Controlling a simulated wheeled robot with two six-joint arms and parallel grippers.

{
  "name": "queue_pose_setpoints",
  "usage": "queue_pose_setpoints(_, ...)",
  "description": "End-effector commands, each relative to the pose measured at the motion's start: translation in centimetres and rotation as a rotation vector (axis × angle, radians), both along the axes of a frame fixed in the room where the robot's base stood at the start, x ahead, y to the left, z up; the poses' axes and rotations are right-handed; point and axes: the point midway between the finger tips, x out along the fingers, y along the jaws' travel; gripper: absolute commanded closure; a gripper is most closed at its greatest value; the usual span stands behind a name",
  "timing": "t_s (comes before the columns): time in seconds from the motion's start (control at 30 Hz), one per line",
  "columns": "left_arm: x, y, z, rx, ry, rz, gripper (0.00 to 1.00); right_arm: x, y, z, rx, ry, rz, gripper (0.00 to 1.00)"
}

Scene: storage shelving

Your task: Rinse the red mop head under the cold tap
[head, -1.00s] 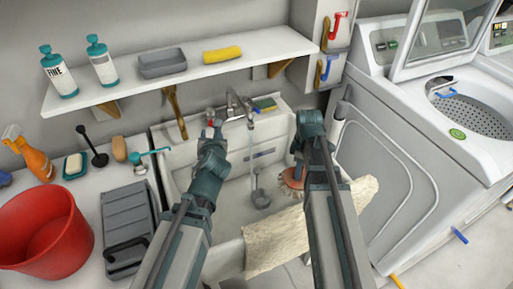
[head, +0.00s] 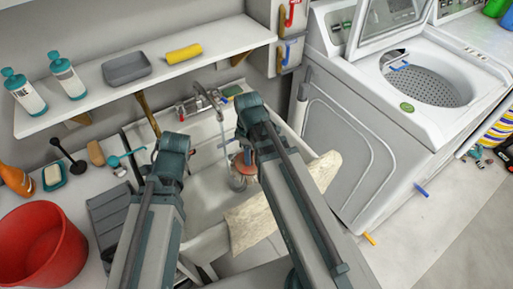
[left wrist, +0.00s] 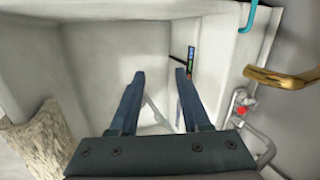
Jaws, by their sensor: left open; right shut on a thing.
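The red mop head (head: 243,165) hangs in the sink in the head view, below my right wrist, its lower strands greyish. My right gripper (head: 246,148) is shut on it, with the fingers mostly hidden by the arm. The tap (head: 205,96) stands at the back of the sink, with a red handle (head: 181,112). A thin stream falls from the spout just left of the mop head; contact is unclear. My left gripper (left wrist: 160,74) is open and empty in the left wrist view, pointing into the sink (left wrist: 100,50). The red handle also shows there (left wrist: 241,110).
A cream cloth (head: 255,218) drapes over the sink's front rim. A red bucket (head: 40,245) and a grey tray (head: 108,215) stand left. A shelf (head: 190,62) runs above the sink. A washing machine (head: 350,150) stands close on the right.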

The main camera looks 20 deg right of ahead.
Motion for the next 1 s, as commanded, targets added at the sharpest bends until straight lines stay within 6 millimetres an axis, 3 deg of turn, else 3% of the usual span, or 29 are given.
queue_pose_setpoints(0.03,-1.0,0.1,0.7,-0.042,0.029,0.098,0.53,-0.5,0.6,1.1,0.0,0.0,0.003,1.0)
queue_pose_setpoints(0.2,-4.3,0.0,1.2,-0.157,0.127,0.442,0.53,-1.4,2.1,2.5,0.0,0.0,0.002,1.0)
queue_pose_setpoints(0.43,-7.4,-0.3,1.9,-0.218,0.216,0.759,0.53,-2.3,3.3,3.7,0.0,0.0,0.001,1.0)
queue_pose_setpoints(0.7,-8.7,-0.5,2.3,-0.232,0.253,0.903,0.53,-2.6,3.9,4.1,0.0,0.0,0.0,1.0)
queue_pose_setpoints(1.0,-8.8,-0.5,2.2,-0.232,0.255,0.912,0.53,-2.4,3.9,4.1,0.0,0.0,0.0,1.0)
